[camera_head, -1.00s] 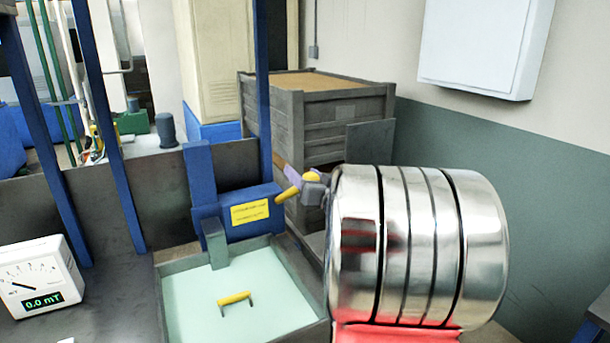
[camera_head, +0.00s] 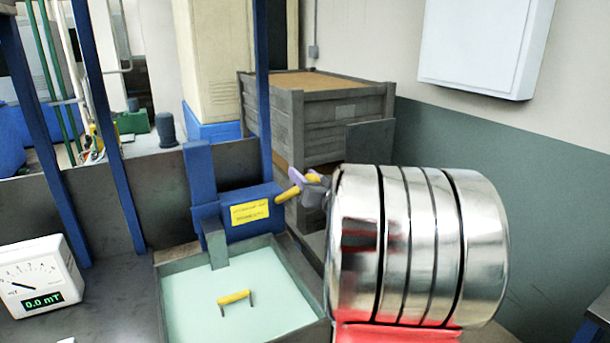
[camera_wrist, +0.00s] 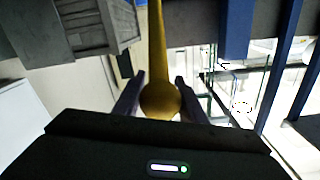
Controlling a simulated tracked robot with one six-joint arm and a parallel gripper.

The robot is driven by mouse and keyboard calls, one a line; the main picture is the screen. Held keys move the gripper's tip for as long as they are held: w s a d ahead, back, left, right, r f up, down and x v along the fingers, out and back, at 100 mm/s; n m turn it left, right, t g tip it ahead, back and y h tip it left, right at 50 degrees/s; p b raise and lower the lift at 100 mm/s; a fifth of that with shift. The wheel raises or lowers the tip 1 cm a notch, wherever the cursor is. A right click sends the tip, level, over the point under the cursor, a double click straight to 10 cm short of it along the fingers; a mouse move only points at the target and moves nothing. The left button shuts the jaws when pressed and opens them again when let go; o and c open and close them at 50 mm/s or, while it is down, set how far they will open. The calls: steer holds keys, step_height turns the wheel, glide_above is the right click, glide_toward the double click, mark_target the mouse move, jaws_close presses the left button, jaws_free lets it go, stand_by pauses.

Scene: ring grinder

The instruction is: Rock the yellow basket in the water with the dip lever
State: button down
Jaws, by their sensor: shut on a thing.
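The dip lever (camera_head: 290,193) is a yellow bar on the right side of a blue dip unit (camera_head: 238,213) with a yellow label. My gripper (camera_head: 317,188) is at the lever's outer end, partly hidden behind my shiny arm link. In the wrist view my gripper (camera_wrist: 160,98) has its two fingers on either side of the lever's round yellow knob (camera_wrist: 160,100) and is shut on it. The tank (camera_head: 165,308) below the unit holds pale green water (camera_head: 270,310). The yellow basket's handle (camera_head: 234,297) shows above the water; the basket body cannot be made out.
A dial meter (camera_head: 38,277) reading 0.0 mT stands at the left. Blue posts (camera_head: 110,130) rise behind the bench. A grey wooden crate (camera_head: 345,107) stands behind the lever, close to my gripper. A white wall box (camera_head: 485,45) hangs at the upper right.

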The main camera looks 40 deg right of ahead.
steer(key=s+a+f, duration=0.1)
steer(key=s+f, duration=0.4)
steer(key=f, duration=0.3)
steer(key=shift+a+f, duration=0.35)
steer(key=c, duration=1.2)
jaws_free()
steer(key=shift+o, duration=0.2)
steer(key=shift+s, duration=0.1)
